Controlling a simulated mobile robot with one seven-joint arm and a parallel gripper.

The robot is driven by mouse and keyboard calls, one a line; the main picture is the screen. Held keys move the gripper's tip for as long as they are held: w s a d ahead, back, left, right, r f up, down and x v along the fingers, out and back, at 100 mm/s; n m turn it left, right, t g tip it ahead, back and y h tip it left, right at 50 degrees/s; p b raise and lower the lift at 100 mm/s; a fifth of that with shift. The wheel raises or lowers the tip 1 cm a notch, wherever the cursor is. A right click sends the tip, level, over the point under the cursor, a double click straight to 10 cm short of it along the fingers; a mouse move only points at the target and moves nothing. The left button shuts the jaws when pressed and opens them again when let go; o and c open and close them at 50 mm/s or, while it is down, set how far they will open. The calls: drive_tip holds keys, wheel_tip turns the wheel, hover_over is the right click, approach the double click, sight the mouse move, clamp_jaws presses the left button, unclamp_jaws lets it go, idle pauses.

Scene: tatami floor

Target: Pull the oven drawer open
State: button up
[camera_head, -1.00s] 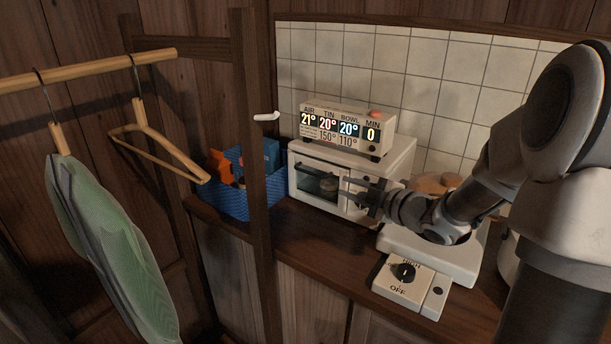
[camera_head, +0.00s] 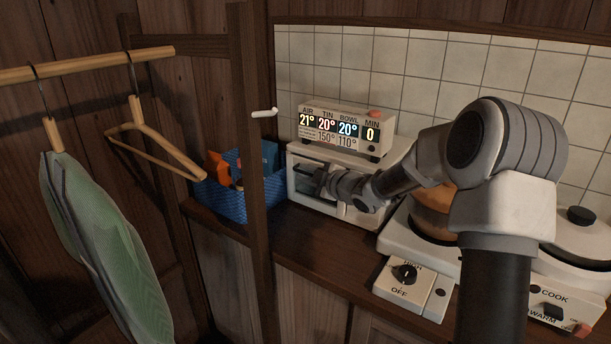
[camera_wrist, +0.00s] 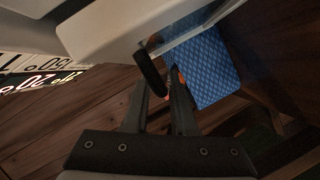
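The oven (camera_head: 350,213) is a small white box with a dark front window, standing on the wooden counter. Its front looks closed in the head view, though my gripper (camera_head: 320,182) hides part of it. My gripper is at the oven's front, by the window. In the wrist view, the oven's white front (camera_wrist: 130,25) fills the top, with a dark rounded handle (camera_wrist: 150,75) standing out from it. My gripper's two fingers (camera_wrist: 160,84) are apart, with a narrow gap between them. The handle's end is close to the left fingertip; I cannot tell whether they touch.
A display box (camera_head: 345,128) stands on the oven. A blue basket (camera_head: 232,206) is to the left, beyond a wooden post (camera_head: 255,235). A hotplate with a knob (camera_head: 405,273) and a white cooker (camera_head: 575,275) are to the right. Hangers and a green garment (camera_head: 105,250) hang at left.

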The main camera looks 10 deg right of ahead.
drive_tip(key=shift+w, duration=0.1)
clamp_jaws()
idle(1.4)
